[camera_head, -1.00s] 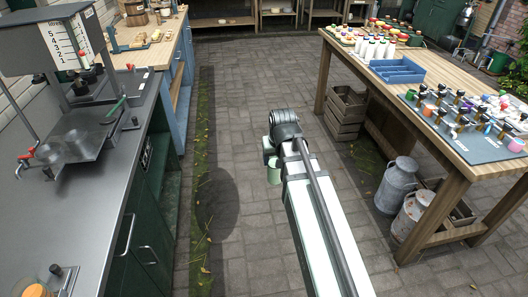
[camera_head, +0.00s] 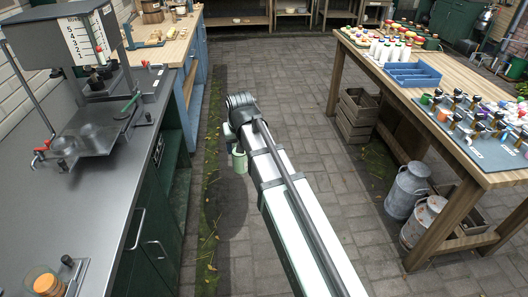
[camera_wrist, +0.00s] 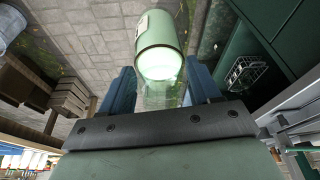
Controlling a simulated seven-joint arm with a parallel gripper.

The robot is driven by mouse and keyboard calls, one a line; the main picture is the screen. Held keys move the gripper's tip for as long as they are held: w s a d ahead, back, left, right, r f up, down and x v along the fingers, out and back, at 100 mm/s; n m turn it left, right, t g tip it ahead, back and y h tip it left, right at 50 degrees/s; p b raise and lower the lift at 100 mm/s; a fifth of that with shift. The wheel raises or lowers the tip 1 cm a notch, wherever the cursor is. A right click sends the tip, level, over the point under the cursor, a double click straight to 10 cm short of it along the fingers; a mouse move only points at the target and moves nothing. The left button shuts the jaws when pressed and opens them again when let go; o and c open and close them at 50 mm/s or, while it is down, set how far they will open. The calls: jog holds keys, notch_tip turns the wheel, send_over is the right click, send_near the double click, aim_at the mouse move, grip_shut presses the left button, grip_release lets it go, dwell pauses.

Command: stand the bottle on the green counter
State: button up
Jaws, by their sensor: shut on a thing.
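My gripper (camera_wrist: 163,92) is shut on the bottle (camera_wrist: 158,42), which shows in the wrist view as a pale green cylinder with a bright round end and a clear part between the blue fingers. In the head view a small pale green shape (camera_head: 239,162), apparently the bottle, hangs at the end of my arm above the paving; the fingers cannot be made out there. The green counter (camera_head: 125,245), with dark green doors and a grey metal top, stands at the left of the head view, to the left of my gripper and apart from it.
On the counter stand a scale-like device (camera_head: 90,140) at the back and an orange-topped jar (camera_head: 46,282) at the front. The grey top between them is clear. A wooden table (camera_head: 455,150) with a blue tray (camera_head: 411,74) and milk cans (camera_head: 407,190) is at right.

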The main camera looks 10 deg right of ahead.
jog(key=s+a+r+n, duration=0.1)
jog(key=a+r, duration=0.2)
jog(key=a, duration=0.9)
jog(key=s+a+r+n, duration=0.1)
jog(key=a+r, duration=0.3)
jog(key=a, duration=0.7)
jog(key=s+a+r, duration=0.1)
jog(key=s+a, duration=0.2)
jog(key=a, duration=0.3)
jog(key=s+a+n, duration=0.1)
jog(key=s+a, duration=0.2)
jog(key=a, duration=0.4)
jog(key=s+a+r+n+y, duration=0.1)
jog(key=s+a, duration=0.2)
jog(key=a, duration=0.3)
jog(key=shift+a+r+g, duration=0.3)
jog(key=shift+a, duration=0.05)
jog(key=shift+s+f, duration=0.1)
jog(key=shift+f, duration=0.1)
jog(key=shift+f, duration=0.4)
jog(key=shift+f, duration=0.8)
jog(key=o, duration=1.1)
jog(key=shift+c, duration=0.2)
jog(key=shift+c, duration=0.2)
